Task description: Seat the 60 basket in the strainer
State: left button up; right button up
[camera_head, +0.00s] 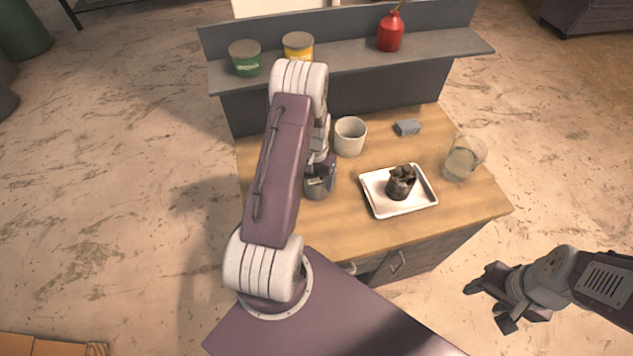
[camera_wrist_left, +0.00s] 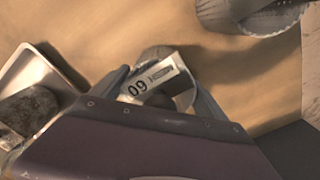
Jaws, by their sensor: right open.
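The 60 basket is a grey metal piece (camera_head: 319,188) at the left of the worktop, partly hidden by my arm. In the left wrist view the basket (camera_wrist_left: 184,98) shows a white label reading 60. My left gripper (camera_head: 320,172) is shut on it, with a finger on either side in the wrist view (camera_wrist_left: 162,92). A metal vessel with a toothed rim (camera_wrist_left: 250,15) stands apart at the wrist view's top right; it may be the strainer, but I cannot tell. My right gripper (camera_head: 493,298) is open and empty, off the bench's front right.
A white tray (camera_head: 425,203) holds a dark, rough cylinder (camera_head: 400,184). The rear shelf (camera_head: 345,60) bears two tins and a red can (camera_head: 390,33). The front middle is clear.

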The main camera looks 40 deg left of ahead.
pick_arm(q)
jog(key=c, duration=1.2)
jog(key=shift+w+r, duration=0.15)
jog(key=shift+r, duration=0.3)
notch_tip(320, 180, up, 3)
jog(key=shift+r+b, duration=0.1)
jog(key=shift+b, duration=0.7)
jog(key=shift+w+d+r+b, duration=0.35)
jog(key=shift+w+d+r, duration=0.7)
jog(key=shift+w, duration=0.6)
jog(key=shift+w+d+r+b, duration=0.4)
jog(key=shift+w+d+r, duration=0.5)
jog(key=shift+w+r, duration=0.6)
jog(key=shift+w+d+r+b, duration=0.35)
jog(key=shift+w+d+r, duration=0.6)
jog(key=shift+w, duration=0.9)
